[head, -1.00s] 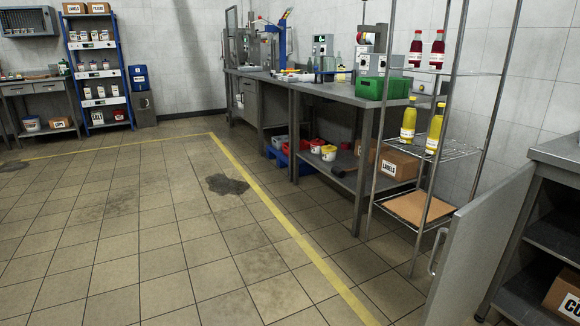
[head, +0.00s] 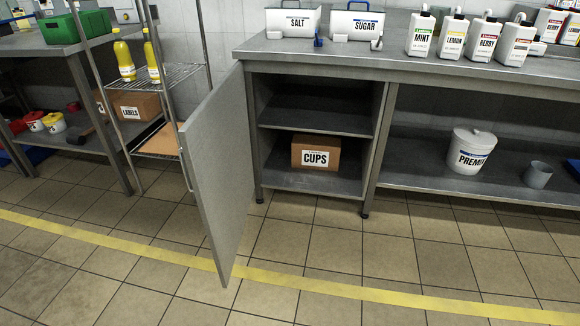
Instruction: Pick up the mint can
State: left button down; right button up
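Neither of my grippers shows in the head view.
An open cabinet door (head: 218,172) juts out over the floor left of the cabinet holding a CUPS box (head: 315,153). SALT (head: 293,21) and SUGAR (head: 355,24) bins stand left of the mint can. The tiled floor in front is clear.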

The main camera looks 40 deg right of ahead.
aim_at(420, 30)
jog(key=i+j+z, duration=0.15)
jog(key=z, duration=0.3)
jog(key=j+z, duration=0.4)
jog(key=i+j+z, duration=0.1)
jog(key=j+z, duration=0.6)
jog(key=z, duration=0.2)
jog(key=j, duration=0.45)
jog(key=k+j+z, duration=0.15)
jog(key=j, duration=0.7)
jog(key=k+j+z, duration=0.1)
jog(key=j, duration=0.35)
jog(key=k+j+z, duration=0.1)
jog(key=j, duration=0.3)
jog(key=i+l+z, duration=0.25)
jog(key=l+z, duration=0.2)
jog(key=i+l+z, duration=0.7)
jog(key=z, duration=0.15)
jog(key=i+l+z, duration=0.1)
jog(key=i+z, duration=0.3)
jog(key=i+u, duration=0.4)
jog(key=i+l+u, duration=0.15)
jog(key=i+u, duration=0.25)
